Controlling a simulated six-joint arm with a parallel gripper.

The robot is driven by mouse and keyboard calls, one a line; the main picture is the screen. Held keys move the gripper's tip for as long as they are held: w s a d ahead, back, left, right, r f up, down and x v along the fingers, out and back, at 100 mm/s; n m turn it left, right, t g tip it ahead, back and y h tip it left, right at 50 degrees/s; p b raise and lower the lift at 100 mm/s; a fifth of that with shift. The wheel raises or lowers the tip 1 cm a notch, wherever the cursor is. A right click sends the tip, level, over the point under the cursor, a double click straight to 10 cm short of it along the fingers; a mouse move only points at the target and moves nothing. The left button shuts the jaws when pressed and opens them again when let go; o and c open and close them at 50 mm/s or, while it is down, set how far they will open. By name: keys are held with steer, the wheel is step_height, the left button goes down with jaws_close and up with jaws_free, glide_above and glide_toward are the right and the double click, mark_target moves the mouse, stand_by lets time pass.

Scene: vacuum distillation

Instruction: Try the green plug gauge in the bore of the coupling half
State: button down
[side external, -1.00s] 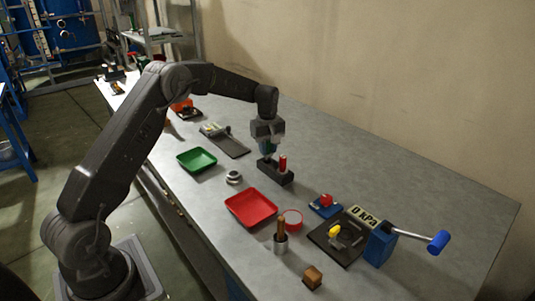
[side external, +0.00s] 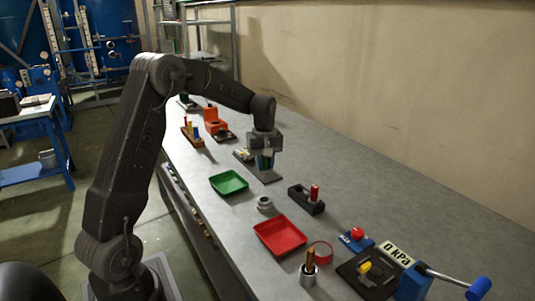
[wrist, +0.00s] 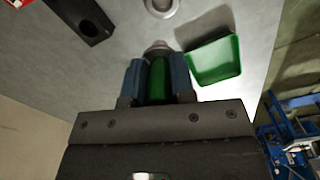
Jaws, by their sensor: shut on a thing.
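My gripper (side external: 264,157) is shut on the green plug gauge (wrist: 160,80), which sits between its blue finger pads in the wrist view with a grey tip pointing away from the palm. The coupling half (side external: 264,203) is a grey ring-like piece standing on the bench between the green and red trays. It also shows, partly cut off, at the top of the wrist view (wrist: 160,6). The gauge is held in the air, apart from the coupling half. The dark gauge stand (side external: 297,196) holds a red plug gauge (side external: 315,192); an empty hole shows in it.
A green tray (side external: 229,184) and a red tray (side external: 281,238) lie on either side of the coupling half. A metal cup (side external: 308,274) with brown rods, a red ring (side external: 321,252) and a lever device (side external: 412,283) stand toward the front right.

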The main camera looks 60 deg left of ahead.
mark_target(265, 176)
steer(key=shift+s+d+f, duration=0.3)
steer(key=shift+s+d, duration=0.05)
steer(key=shift+d, duration=0.15)
steer(key=shift+s+d+f, duration=0.3)
steer(key=shift+d, duration=0.2)
steer(key=shift+f, duration=2.65)
steer(key=shift+f, duration=1.1)
steer(key=shift+r, duration=0.3)
stand_by(0.6)
steer(key=shift+r, duration=1.1)
steer(key=shift+r, duration=0.35)
steer(key=shift+r, duration=0.35)
steer(key=shift+r, duration=0.45)
